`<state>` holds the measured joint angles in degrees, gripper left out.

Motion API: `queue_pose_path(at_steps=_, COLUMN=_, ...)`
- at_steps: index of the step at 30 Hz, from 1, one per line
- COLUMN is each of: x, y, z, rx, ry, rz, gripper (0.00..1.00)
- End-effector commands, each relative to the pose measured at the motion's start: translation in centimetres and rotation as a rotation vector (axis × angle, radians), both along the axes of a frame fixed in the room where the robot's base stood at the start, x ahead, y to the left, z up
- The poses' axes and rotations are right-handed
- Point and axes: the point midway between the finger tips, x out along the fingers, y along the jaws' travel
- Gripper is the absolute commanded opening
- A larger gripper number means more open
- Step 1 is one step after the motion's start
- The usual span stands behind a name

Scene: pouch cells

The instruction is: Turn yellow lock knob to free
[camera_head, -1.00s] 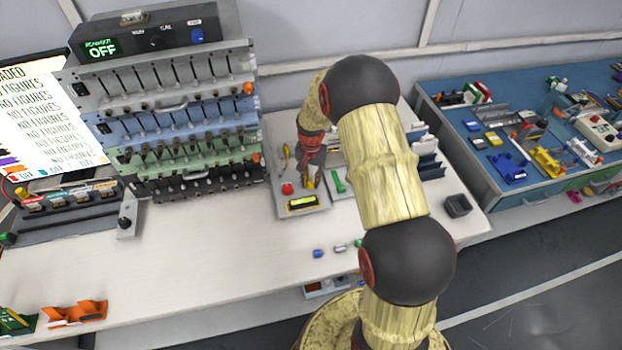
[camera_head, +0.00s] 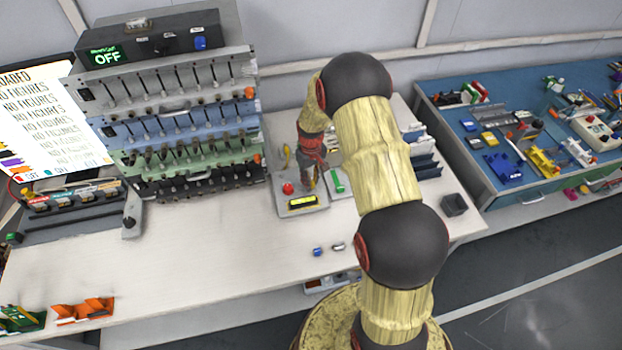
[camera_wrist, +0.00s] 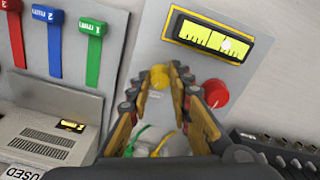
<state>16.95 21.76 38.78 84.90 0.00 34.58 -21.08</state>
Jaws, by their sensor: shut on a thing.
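The yellow lock knob (camera_wrist: 160,77) is round and sits on a light grey panel (camera_wrist: 150,42), between my fingertips in the wrist view. My gripper (camera_wrist: 161,74) is shut on it, one finger at each side. In the head view my gripper (camera_head: 311,180) reaches down to the same panel (camera_head: 285,210) on the bench, and it hides the knob there. A red button (camera_wrist: 216,93) is just right of my right finger. A yellow display (camera_wrist: 212,38) lies above the knob in the wrist view.
Red, blue (camera_wrist: 55,45) and green (camera_wrist: 92,45) tabs stand left of the panel in the wrist view. A rack of cell trays (camera_head: 180,110) stands left of my gripper. A dark square holder (camera_head: 454,204) is on the right. The bench front (camera_head: 210,255) is largely clear.

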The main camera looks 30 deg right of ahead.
Motion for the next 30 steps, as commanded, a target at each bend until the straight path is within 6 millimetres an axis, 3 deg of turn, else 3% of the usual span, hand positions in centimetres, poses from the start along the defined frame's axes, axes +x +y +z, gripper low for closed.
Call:
queue_pose_path(at_steps=13, x=0.12, y=-0.04, z=0.11, rx=-0.001, ry=-0.003, rz=0.268, gripper=0.0)
queue_pose_path(at_steps=30, x=0.12, y=-0.05, z=0.07, rx=-0.001, ry=-0.003, rz=0.326, gripper=0.0)
